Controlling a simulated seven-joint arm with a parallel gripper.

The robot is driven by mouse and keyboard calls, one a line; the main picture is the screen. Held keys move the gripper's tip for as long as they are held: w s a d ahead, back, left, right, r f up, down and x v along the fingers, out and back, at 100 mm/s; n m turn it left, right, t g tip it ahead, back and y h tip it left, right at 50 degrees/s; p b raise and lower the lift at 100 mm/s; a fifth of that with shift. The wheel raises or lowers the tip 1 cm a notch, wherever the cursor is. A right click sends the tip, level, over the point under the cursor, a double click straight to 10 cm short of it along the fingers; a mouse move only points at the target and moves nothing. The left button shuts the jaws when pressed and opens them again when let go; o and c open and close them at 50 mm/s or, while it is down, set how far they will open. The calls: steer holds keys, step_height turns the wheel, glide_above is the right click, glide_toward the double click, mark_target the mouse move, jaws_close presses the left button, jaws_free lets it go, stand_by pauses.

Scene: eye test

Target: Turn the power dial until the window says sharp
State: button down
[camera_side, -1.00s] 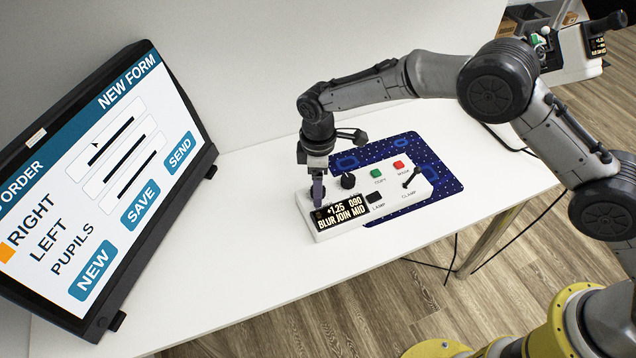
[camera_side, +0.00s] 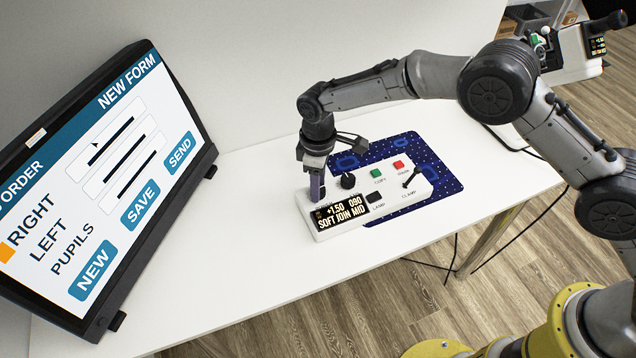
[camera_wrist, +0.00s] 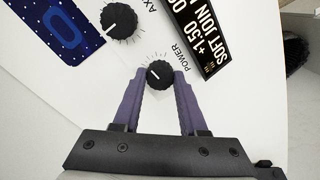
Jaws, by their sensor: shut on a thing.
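The power dial (camera_wrist: 158,74) is a black knob with a white pointer line and a ring of tick marks, labelled POWER in the wrist view. My gripper (camera_wrist: 160,82) has its two purple fingers shut on the dial's sides. In the side view my gripper (camera_side: 317,196) points down at the left end of the white control box (camera_side: 404,203) and hides the dial. The display window (camera_side: 340,214) on the box's front reads "+1.50 090" and "SOFT JOIN MID". The window also shows in the wrist view (camera_wrist: 208,36).
A second black knob, the axis dial (camera_wrist: 119,20), sits close by. The box also carries a green button (camera_side: 375,173), a red button (camera_side: 398,164), a lamp switch (camera_side: 374,197) and a clamp lever (camera_side: 411,178). A blue mat (camera_side: 450,187) lies by the box. A large screen (camera_side: 110,180) stands left.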

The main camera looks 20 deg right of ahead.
steer(key=m, duration=0.2)
steer(key=shift+m, duration=0.4)
steer(key=shift+r, duration=0.1)
steer(key=shift+c, duration=2.2)
jaws_free()
step_height(320, 180, up, 14)
